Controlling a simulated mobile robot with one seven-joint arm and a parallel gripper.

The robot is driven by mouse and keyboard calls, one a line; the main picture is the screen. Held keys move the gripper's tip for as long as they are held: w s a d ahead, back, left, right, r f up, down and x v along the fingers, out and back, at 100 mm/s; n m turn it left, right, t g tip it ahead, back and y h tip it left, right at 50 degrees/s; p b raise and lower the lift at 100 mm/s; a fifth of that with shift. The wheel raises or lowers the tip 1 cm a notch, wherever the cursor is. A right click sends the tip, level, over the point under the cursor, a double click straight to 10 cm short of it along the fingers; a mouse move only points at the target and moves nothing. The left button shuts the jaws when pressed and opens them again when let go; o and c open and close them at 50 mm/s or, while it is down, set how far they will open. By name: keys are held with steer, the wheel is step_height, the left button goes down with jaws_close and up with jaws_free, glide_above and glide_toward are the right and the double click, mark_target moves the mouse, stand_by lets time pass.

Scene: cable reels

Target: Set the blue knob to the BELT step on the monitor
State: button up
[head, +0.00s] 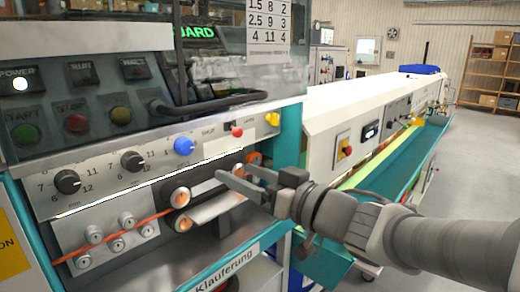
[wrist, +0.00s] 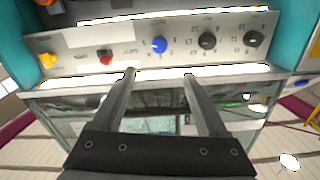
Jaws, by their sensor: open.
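The blue knob (head: 183,146) sits on the machine's light grey front panel, right of two black knobs. It also shows in the wrist view (wrist: 159,45), upside down, beyond and between my fingertips. Its pointer setting is too small to read. My gripper (head: 237,169) is open and empty, in front of the panel, right of and below the blue knob in the head view. In the wrist view my gripper (wrist: 159,74) has its two fingers apart, not touching the knob. Green letters ending in "UARD" show on a dark screen (head: 195,32), partly cut off; no BELT text is readable.
Black knobs (head: 133,161) and a red button (head: 237,131) flank the blue knob. A yellow switch (head: 272,118) sits farther right. Rollers with an orange cable (head: 130,226) lie below the panel. A clear guard (head: 140,95) with a dark handle is above.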

mark_target(188, 149)
steer(key=b+x, duration=0.2)
steer(key=x, duration=1.4)
steer(key=shift+w+a+b, duration=0.3)
steer(key=shift+b, duration=0.05)
jaws_close()
